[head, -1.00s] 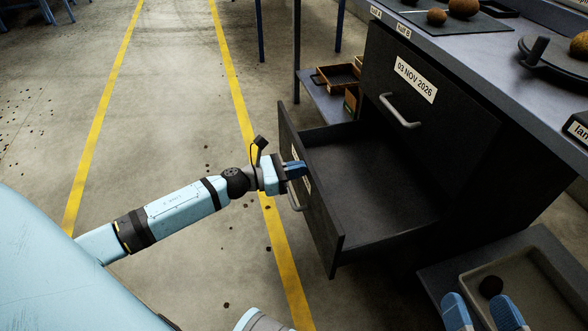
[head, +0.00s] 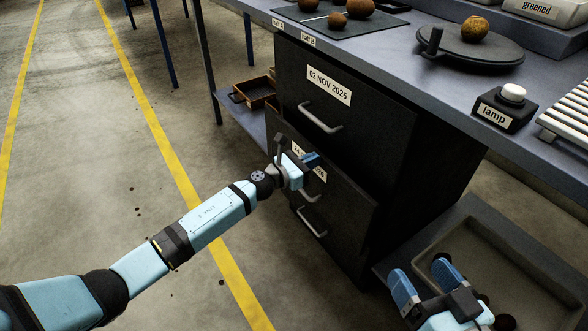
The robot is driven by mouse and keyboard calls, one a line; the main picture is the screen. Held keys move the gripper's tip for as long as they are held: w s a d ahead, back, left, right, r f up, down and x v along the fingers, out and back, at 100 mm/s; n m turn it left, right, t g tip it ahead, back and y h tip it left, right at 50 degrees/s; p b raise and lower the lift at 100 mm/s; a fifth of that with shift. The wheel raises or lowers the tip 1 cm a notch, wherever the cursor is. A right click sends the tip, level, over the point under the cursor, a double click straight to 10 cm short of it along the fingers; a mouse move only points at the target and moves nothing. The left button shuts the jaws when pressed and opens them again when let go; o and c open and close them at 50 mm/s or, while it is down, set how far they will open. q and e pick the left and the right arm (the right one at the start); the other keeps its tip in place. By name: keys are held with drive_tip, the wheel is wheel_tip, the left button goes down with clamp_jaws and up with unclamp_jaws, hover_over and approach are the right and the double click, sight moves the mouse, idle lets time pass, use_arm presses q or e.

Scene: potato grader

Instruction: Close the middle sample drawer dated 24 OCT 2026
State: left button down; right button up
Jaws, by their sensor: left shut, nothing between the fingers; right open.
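The middle drawer (head: 345,205) of the dark cabinet carries a label starting "24" and ending "2026", partly hidden by my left gripper. My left gripper (head: 312,160) is shut and empty, at the drawer front over the label; contact is unclear. My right gripper (head: 428,284) is open and empty, above the tray at the lower right.
The top drawer (head: 365,120), labelled 03 NOV 2026, is shut. A lower handle (head: 312,222) sits below the middle one. The worktop (head: 400,48) above holds potatoes, a round plate (head: 470,47) and a lamp button (head: 508,107). A shallow tray (head: 470,235) stands right; open floor lies left.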

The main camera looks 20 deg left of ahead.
use_arm(q)
drive_tip(key=shift+w+d, duration=0.35)
drive_tip(key=shift+w, duration=0.1)
